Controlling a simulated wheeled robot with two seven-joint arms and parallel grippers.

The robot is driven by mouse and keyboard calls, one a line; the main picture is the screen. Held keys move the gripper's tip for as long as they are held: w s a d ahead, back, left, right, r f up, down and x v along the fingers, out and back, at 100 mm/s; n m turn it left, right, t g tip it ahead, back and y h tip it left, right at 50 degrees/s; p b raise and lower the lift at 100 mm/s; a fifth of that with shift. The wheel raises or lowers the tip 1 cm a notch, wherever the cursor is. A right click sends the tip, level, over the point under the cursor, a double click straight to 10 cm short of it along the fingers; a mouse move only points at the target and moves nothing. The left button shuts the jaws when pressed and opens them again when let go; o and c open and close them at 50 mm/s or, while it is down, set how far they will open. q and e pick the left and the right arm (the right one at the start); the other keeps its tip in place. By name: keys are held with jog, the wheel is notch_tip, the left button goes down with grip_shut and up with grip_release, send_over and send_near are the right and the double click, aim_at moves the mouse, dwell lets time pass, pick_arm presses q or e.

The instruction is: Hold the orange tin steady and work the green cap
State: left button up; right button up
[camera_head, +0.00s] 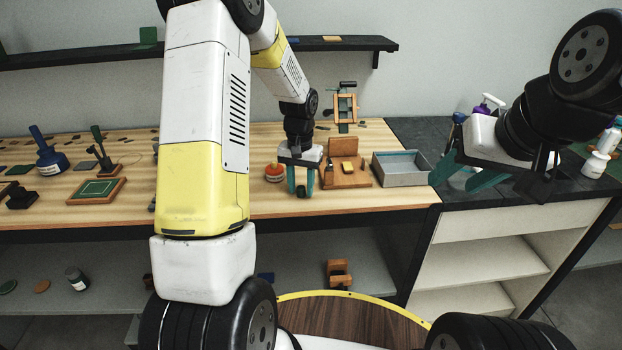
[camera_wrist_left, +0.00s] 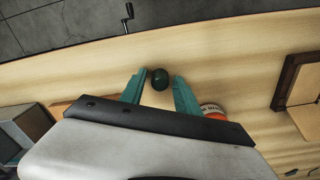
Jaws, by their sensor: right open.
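The orange tin (camera_head: 275,173) stands on the wooden bench just left of my left gripper (camera_head: 301,186) in the head view. In the left wrist view the tin (camera_wrist_left: 213,112), with a pale band, is partly hidden behind my gripper, outside its fingers. My left gripper (camera_wrist_left: 159,90) points down with its teal fingers apart. A dark green round piece (camera_wrist_left: 160,79), perhaps the green cap, shows between the fingertips with gaps on both sides. My right gripper (camera_head: 468,172) is open and empty at the right, above the dark counter.
A wooden stand (camera_head: 345,165) and a grey open box (camera_head: 400,167) are right of my left gripper. A small clamp-like press (camera_head: 345,106) stands behind. Pump bottles crowd the right counter.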

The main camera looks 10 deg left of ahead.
aim_at(301, 187)
pick_arm(q)
jog(key=shift+c, duration=0.5)
grip_shut()
jog(key=shift+r, duration=2.2)
